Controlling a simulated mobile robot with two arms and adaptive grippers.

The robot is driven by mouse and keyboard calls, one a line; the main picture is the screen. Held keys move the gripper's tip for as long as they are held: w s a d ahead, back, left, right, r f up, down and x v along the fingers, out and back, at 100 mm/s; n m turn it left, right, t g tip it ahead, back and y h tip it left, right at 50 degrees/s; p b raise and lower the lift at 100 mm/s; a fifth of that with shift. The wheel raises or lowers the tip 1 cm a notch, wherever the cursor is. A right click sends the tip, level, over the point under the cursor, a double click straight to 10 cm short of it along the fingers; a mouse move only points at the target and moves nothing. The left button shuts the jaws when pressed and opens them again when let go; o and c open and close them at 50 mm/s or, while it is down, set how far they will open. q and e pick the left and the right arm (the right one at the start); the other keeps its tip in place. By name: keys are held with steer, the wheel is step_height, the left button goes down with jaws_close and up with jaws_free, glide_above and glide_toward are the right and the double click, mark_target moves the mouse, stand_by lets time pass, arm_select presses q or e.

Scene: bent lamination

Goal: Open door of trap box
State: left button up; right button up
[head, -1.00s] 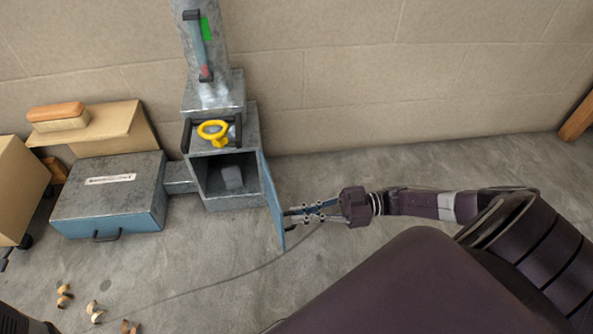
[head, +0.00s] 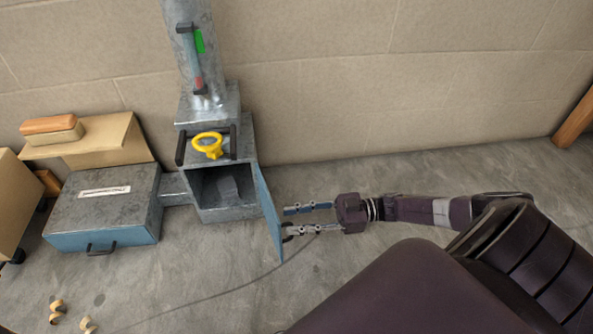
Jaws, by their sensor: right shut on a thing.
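The trap box (head: 246,139) is a grey metal box against the wall, below a metal pipe. Its blue door (head: 267,213) stands swung out toward me, and the dark inside shows with a grey block (head: 229,188) in it. My right gripper (head: 286,222) is at the outer face of the door, around its dark handle (head: 288,235), with its fingers spread some way apart. The contact at the handle is small and partly hidden by the fingers. My left gripper is out of view.
A yellow ring handle (head: 208,146) sits on top of the trap box. A blue-fronted metal box (head: 101,237) stands to the left, by cardboard boxes (head: 90,137) and a brush (head: 52,128). Curled shavings (head: 58,310) lie at front left.

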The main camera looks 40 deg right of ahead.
steer(key=shift+w+d+r, duration=0.1)
steer(key=shift+d+r, duration=0.05)
steer(key=shift+r, duration=0.05)
steer(key=v, duration=1.2)
steer(key=shift+f, duration=0.15)
stand_by(0.4)
